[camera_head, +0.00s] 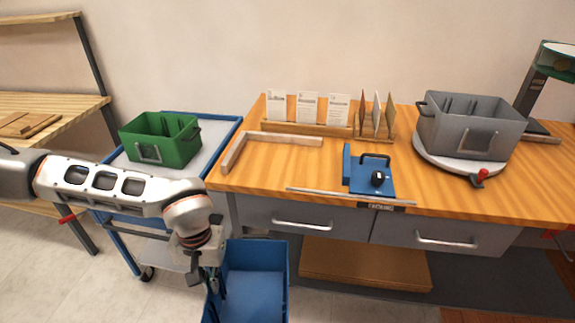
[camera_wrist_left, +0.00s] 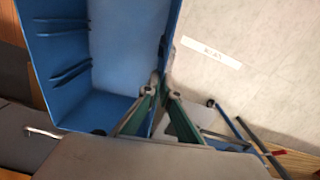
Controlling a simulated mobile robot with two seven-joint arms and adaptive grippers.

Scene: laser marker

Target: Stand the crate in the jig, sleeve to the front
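A blue crate (camera_head: 258,286) is low in front of the bench, and its open inside fills the upper left of the left wrist view (camera_wrist_left: 115,55). My left gripper (camera_head: 216,284) is at the crate's left wall, with its two fingers (camera_wrist_left: 161,93) on either side of the wall and shut on it. No sleeve shows clearly on this crate. An L-shaped wooden fence (camera_head: 232,155), which looks like the jig, lies empty on the bench's left end. My right gripper is not in view.
A green crate (camera_head: 180,150) with a front sleeve stands on the blue-framed cart (camera_head: 215,130). A grey crate (camera_head: 452,138) stands on a turntable (camera_head: 433,161). A blue fixture (camera_head: 362,186), a metal strip (camera_head: 335,197) and card racks (camera_head: 310,128) occupy the bench (camera_head: 300,170).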

